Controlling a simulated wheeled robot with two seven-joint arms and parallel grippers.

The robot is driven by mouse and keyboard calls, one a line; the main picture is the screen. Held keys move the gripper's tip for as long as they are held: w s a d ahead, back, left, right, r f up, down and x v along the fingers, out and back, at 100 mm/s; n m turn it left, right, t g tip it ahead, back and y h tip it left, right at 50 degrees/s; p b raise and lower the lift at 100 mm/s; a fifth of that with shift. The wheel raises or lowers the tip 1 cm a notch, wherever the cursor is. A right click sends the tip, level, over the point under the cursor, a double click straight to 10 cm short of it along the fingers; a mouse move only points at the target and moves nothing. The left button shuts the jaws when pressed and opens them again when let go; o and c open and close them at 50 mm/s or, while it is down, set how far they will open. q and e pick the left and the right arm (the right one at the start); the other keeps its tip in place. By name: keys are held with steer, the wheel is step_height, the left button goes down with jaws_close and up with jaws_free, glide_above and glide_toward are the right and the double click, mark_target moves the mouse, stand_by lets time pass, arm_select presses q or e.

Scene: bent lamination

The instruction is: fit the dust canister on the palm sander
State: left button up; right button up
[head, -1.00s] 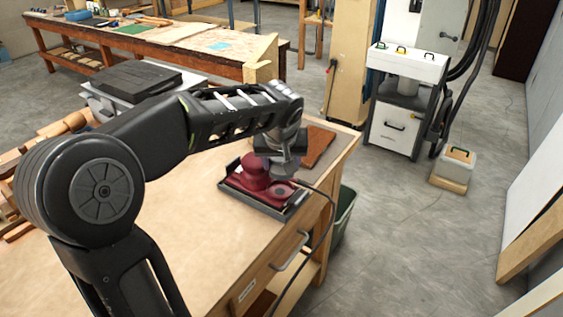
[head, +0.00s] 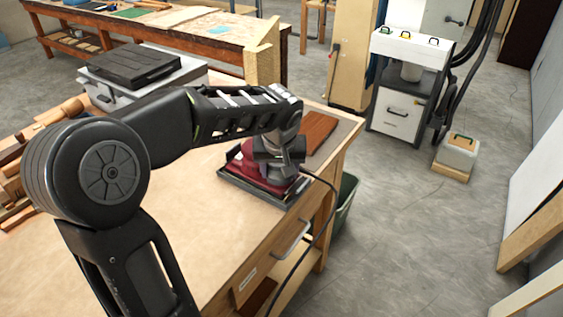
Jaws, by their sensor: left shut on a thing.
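The red palm sander (head: 246,165) rests in a low dark tray (head: 250,194) near the right edge of the workbench. My left gripper (head: 281,163) reaches over the sander's right part from above. It is shut on a grey piece, which looks like the dust canister (head: 283,174), close over the sander. The gripper and wrist hide much of the sander and most of the canister. I cannot tell whether the canister touches the sander or is seated on it. My right gripper is out of view.
A black cable (head: 322,232) hangs over the workbench (head: 180,220) edge beside the tray. A reddish-brown board (head: 318,130) lies behind the tray. A black case (head: 133,63) on a grey box stands at the back left, with wooden pieces at far left. The bench middle is clear.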

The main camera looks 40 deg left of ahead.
arm_select(q)
steer(key=shift+w+a+r, duration=0.3)
steer(key=shift+a+r, duration=0.1)
steer(key=o, duration=1.5)
steer(key=shift+r, duration=0.25)
steer(key=c, duration=0.3)
steer(key=shift+o, duration=0.8)
steer(key=shift+w+a+r+p, duration=0.1)
steer(key=shift+a+r+p, duration=0.1)
steer(key=shift+r+p, duration=1.3)
steer(key=shift+d+r+p, duration=0.2)
steer(key=shift+r+p, duration=0.6)
steer(key=shift+r, duration=1)
